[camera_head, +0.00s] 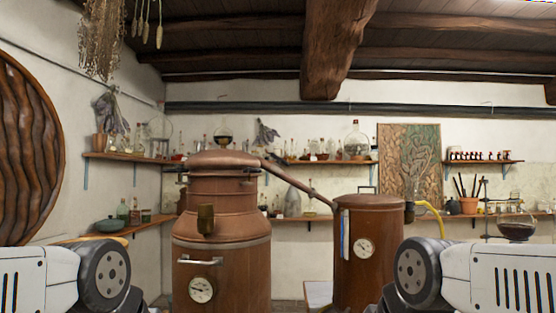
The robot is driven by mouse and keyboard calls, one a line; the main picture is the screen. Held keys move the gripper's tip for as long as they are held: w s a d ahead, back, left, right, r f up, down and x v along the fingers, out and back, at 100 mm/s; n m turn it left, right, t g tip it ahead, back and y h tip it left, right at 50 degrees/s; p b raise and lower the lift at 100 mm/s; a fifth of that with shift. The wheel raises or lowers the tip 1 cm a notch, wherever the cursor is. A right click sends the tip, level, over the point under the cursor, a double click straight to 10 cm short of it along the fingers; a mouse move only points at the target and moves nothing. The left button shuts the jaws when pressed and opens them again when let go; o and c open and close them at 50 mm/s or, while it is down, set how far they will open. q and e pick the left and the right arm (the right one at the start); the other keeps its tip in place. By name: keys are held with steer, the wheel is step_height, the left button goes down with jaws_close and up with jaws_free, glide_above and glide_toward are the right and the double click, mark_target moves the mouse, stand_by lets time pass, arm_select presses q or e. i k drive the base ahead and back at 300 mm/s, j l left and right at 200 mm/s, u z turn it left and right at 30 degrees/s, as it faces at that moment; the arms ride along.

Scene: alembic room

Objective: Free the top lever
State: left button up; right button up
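A large copper still (221,255) stands ahead, left of centre. My two arms show at the lower left and lower right edges. Neither gripper is visible.
Shelves (130,158) with bottles and glassware line the back and left walls. A carved panel (409,165) leans at the back right. A wooden beam (335,50) crosses above. Dried plants (101,40) hang at upper left. Air between my arms and the still looks clear.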

mark_target(279, 160)
steer(key=i+l+u, duration=0.15)
steer(key=l, duration=0.15)
steer(key=i+l+u, duration=0.15)
steer(key=l, duration=0.15)
steer(key=l+u, duration=0.15)
steer(key=l, duration=0.15)
steer(key=i+l+u, duration=0.2)
steer(key=l, duration=0.15)
